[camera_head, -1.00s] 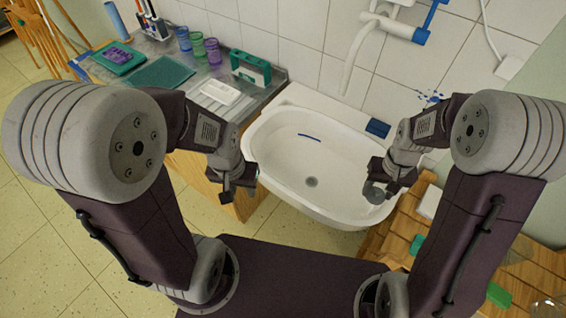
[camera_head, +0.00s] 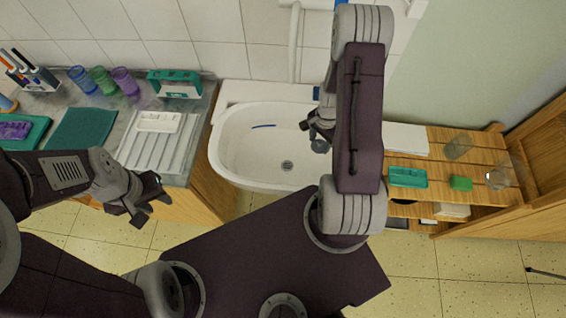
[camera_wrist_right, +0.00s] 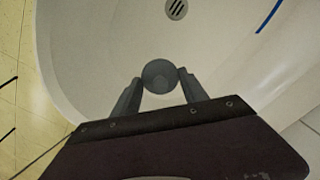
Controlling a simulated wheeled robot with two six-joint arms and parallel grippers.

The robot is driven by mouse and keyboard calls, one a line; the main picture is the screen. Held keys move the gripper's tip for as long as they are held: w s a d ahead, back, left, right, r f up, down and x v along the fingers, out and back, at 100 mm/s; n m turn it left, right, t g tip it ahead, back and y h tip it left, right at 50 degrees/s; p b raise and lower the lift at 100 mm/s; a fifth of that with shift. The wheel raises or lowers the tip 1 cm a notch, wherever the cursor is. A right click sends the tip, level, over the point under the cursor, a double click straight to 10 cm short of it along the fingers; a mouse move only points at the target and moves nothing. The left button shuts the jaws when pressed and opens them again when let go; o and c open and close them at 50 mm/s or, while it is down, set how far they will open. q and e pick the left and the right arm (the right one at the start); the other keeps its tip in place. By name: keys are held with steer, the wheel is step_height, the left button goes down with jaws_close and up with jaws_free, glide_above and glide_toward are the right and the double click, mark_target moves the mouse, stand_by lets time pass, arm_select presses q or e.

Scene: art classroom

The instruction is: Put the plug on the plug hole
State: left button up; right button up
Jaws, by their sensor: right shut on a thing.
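My right gripper (camera_wrist_right: 159,84) is shut on the plug (camera_wrist_right: 159,74), a grey round piece held between its two fingertips. In the head view the plug (camera_head: 319,146) shows small under the right gripper (camera_head: 314,134), over the right part of the white sink (camera_head: 228,150). The plug hole (camera_head: 287,165) is a round grey drain with slots in the sink floor. In the right wrist view the plug hole (camera_wrist_right: 176,9) is at the top edge, apart from the plug and uncovered. My left gripper (camera_head: 146,201) is left of the sink in front of the counter, with its fingers apart and nothing between them.
A blue streak (camera_head: 263,126) marks the sink's back wall. Left is a counter with a white ribbed tray (camera_head: 160,143), cups (camera_head: 102,80) and a green box (camera_head: 174,84). Right is a wooden shelf (camera_head: 440,144) with a green tray (camera_head: 408,177).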

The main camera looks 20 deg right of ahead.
steer(key=shift+s+d+f+m, duration=0.15)
steer(key=shift+d+f+m, duration=0.05)
steer(key=shift+f+m, duration=0.1)
steer(key=shift+a, duration=0.15)
glide_above(287, 166)
step_height(287, 166, down, 7)
steer(key=shift+r, duration=0.1)
step_height(287, 166, down, 5)
steer(key=b, duration=0.3)
steer(key=shift+r+b, duration=0.2)
steer(key=shift+b, duration=0.15)
steer(key=shift+r, duration=0.3)
steer(key=shift+f, duration=0.15)
steer(key=o, duration=1.5)
steer(key=shift+c, duration=0.2)
